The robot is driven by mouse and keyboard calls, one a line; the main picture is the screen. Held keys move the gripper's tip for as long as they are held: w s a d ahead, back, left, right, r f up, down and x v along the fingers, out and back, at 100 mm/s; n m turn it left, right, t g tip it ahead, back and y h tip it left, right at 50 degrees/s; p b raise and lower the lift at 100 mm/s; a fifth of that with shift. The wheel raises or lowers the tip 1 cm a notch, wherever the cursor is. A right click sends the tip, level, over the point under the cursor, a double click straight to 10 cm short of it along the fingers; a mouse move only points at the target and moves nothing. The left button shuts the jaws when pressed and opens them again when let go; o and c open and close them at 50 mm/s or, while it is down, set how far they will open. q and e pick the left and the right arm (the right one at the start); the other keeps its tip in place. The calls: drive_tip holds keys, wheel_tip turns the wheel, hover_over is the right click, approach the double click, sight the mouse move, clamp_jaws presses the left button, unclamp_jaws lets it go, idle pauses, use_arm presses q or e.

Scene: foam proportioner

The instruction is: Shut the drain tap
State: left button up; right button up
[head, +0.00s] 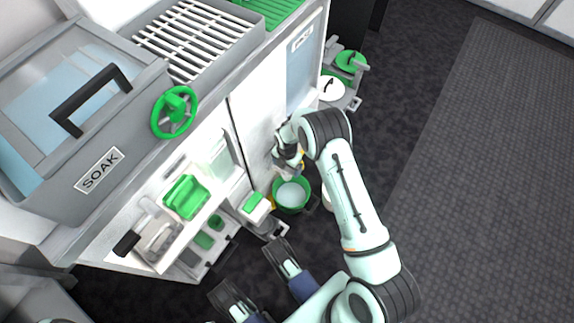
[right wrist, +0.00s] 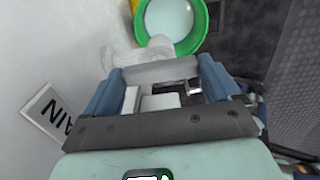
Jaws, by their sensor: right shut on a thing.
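The drain tap (right wrist: 162,72) shows in the right wrist view as a pale grey handle and spout on the white machine side. The "DRAIN" label (right wrist: 47,115) is partly cut off beside it. My right gripper (head: 288,163) is at the lower machine panel, its blue fingers on either side of the tap handle and shut on it. In the head view my wrist hides most of the tap. A green bucket (head: 290,193) holding pale liquid stands below the spout. My left gripper (head: 262,280) is open and empty, low in front of the machine.
The grey machine has a SOAK tank (head: 98,170) and a green handwheel (head: 175,112). An open bay with green-topped parts (head: 186,197) is below. Green and white lidded items (head: 335,88) stand beyond the panel. Dark floor is clear at right.

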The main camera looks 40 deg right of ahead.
drive_tip(key=m, duration=0.3)
drive_tip(key=shift+m+p, duration=0.3)
drive_tip(key=shift+m, duration=0.1)
drive_tip(key=m, duration=0.9)
use_arm(q)
drive_tip(key=shift+w+d+r+t+p, duration=0.1)
drive_tip(key=shift+w+r+t+p, duration=0.15)
drive_tip(key=shift+w, duration=0.35)
drive_tip(key=shift+w+d+r+t+p, duration=0.15)
drive_tip(key=shift+w+r, duration=0.15)
drive_tip(key=shift+w, duration=0.3)
use_arm(e)
drive_tip(key=shift+m, duration=2.6)
use_arm(q)
drive_tip(key=shift+a, duration=0.1)
use_arm(e)
drive_tip(key=o, duration=0.8)
drive_tip(key=shift+c, duration=0.2)
drive_tip(key=shift+r, duration=0.15)
use_arm(q)
drive_tip(key=w+d+r+t+p, duration=0.1)
drive_tip(key=w+r+t+p, duration=0.2)
drive_tip(key=w+r, duration=0.2)
drive_tip(key=w, duration=0.2)
drive_tip(key=shift+w+r+m+p, duration=0.3)
drive_tip(key=shift+w+r+p, duration=0.05)
drive_tip(key=shift+w+p, duration=0.05)
use_arm(e)
wheel_tip(320, 180, up, 13)
drive_tip(key=shift+r, duration=0.15)
